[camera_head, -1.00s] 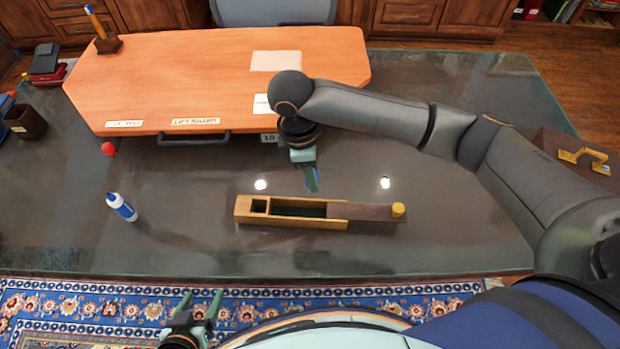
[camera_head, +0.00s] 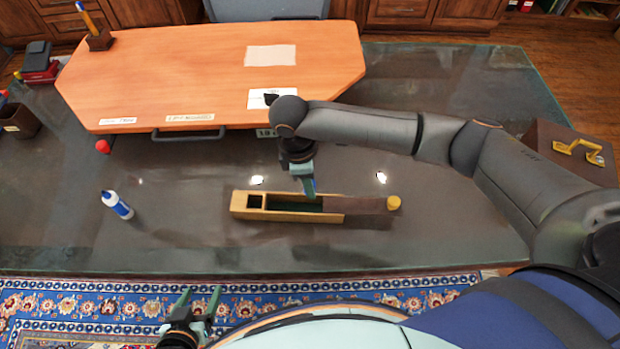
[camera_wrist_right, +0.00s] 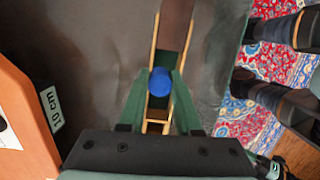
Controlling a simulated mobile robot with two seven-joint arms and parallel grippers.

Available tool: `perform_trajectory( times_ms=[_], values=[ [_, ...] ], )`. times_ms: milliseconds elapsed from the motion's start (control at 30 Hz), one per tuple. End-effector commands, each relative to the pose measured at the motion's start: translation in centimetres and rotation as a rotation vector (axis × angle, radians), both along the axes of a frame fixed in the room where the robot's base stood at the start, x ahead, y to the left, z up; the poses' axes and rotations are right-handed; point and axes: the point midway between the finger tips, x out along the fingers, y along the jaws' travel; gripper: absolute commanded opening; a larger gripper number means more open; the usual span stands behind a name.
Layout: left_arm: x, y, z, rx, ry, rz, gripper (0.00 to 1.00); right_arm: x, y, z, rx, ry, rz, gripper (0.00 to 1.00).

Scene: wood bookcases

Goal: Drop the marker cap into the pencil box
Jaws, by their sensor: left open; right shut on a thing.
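The pencil box (camera_head: 238,207) is a long wooden box on the dark glass tabletop. Its dark lid (camera_head: 360,205) is slid out to the right, so the long compartment and a small square one at the left end show open. My right gripper (camera_head: 308,188) is above the back edge of the box, pointing down. In the right wrist view it is shut on the blue marker cap (camera_wrist_right: 160,81), which appears over the box's open compartment (camera_wrist_right: 158,102). My left gripper (camera_head: 196,301) is open and empty at the bottom, over the rug.
A red ball (camera_head: 103,146) lies near the orange raised board (camera_head: 210,75). A yellow knob (camera_head: 393,203) is at the lid's right end. A brown case (camera_head: 570,150) is at right. The glass before the box is clear.

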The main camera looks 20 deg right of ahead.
Motion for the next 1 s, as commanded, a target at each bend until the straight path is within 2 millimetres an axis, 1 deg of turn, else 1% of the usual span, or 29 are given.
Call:
perform_trajectory(
  times_ms=[33, 67, 367, 633, 733, 867, 1000],
  values=[
    [0.0, 0.0, 0.0, 0.0, 0.0, 0.0, 0.73, 0.0, 0.0, 0.0, 0.0, 0.0, 0.0, 0.0],
    [0.0, 0.0, 0.0, 0.0, 0.0, 0.0, 0.73, 0.0, 0.0, 0.0, 0.0, 0.0, 0.0, 0.33],
    [0.0, 0.0, 0.0, 0.0, 0.0, 0.0, 0.73, 0.0, 0.0, 0.0, 0.001, 0.0, 0.0, 0.67],
    [0.0, 0.0, 0.0, 0.0, 0.0, 0.0, 0.73, 0.0, 0.1, 0.1, 0.001, -0.001, 0.0, 0.67],
    [0.0, 0.0, -0.1, 0.0, 0.0, 0.0, 0.73, 0.1, 0.2, 0.8, 0.003, -0.003, 0.001, 0.67],
    [0.0, 0.0, -0.3, 0.0, 0.0, 0.0, 0.73, 0.2, 0.5, 2.9, 0.003, -0.005, 0.002, 0.67],
    [0.0, 0.0, -0.3, 0.001, 0.0, -0.001, 0.73, 0.4, 1.0, 6.1, 0.005, -0.005, 0.003, 0.67]
  ],
)
